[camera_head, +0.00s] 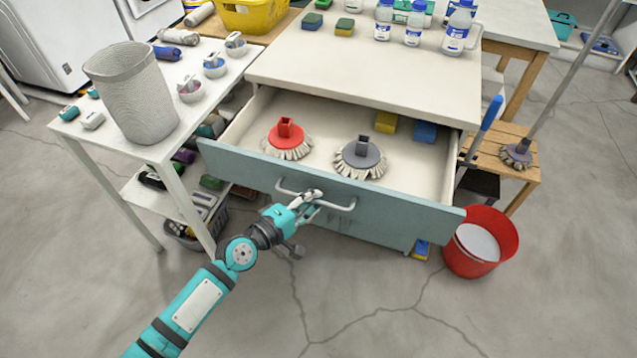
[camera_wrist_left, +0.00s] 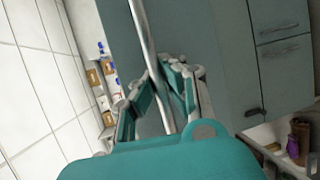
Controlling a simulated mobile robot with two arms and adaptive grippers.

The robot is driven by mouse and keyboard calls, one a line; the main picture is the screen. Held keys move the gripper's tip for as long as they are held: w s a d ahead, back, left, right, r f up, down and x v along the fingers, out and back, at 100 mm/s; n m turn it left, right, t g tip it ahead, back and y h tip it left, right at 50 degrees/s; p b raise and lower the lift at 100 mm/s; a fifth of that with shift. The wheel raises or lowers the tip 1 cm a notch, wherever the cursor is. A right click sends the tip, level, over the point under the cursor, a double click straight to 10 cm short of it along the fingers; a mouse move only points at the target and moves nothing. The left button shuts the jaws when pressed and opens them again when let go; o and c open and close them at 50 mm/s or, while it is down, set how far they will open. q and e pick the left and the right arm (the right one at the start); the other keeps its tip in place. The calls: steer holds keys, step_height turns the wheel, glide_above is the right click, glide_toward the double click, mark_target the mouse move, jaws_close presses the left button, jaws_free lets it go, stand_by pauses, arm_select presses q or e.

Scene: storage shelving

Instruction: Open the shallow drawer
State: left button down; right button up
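The shallow drawer (camera_head: 333,190) with the blue-grey front stands pulled out from under the white tabletop, so its inside shows. A red brush head (camera_head: 287,138) and a grey brush head (camera_head: 361,158) lie in it, with a yellow sponge (camera_head: 386,122) and a blue sponge (camera_head: 425,132) at its back. My left gripper (camera_head: 311,199) is at the middle of the pale bar handle (camera_head: 338,206) on the drawer front. In the left wrist view the handle bar (camera_wrist_left: 149,45) runs between the fingers of my left gripper (camera_wrist_left: 163,75), which are closed around it. My right gripper is not in view.
A side table (camera_head: 185,128) with a grey bin (camera_head: 133,92) stands close on the left. A red bucket (camera_head: 481,243) is on the floor near the drawer's right end. Bottles (camera_head: 457,28) and sponges stand on the tabletop. The floor in front is clear.

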arm_select(q)
steer(key=s, duration=0.1)
steer(key=s+a, duration=0.1)
steer(key=s, duration=0.2)
steer(key=shift+s+a+r, duration=0.15)
steer(key=shift+s+a, duration=0.1)
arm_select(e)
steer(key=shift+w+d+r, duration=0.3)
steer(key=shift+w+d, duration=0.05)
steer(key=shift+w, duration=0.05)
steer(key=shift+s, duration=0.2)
arm_select(q)
steer(key=c, duration=1.4)
jaws_free()
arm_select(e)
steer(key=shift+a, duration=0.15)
arm_select(q)
steer(key=v, duration=1.2)
steer(key=shift+s, duration=0.1)
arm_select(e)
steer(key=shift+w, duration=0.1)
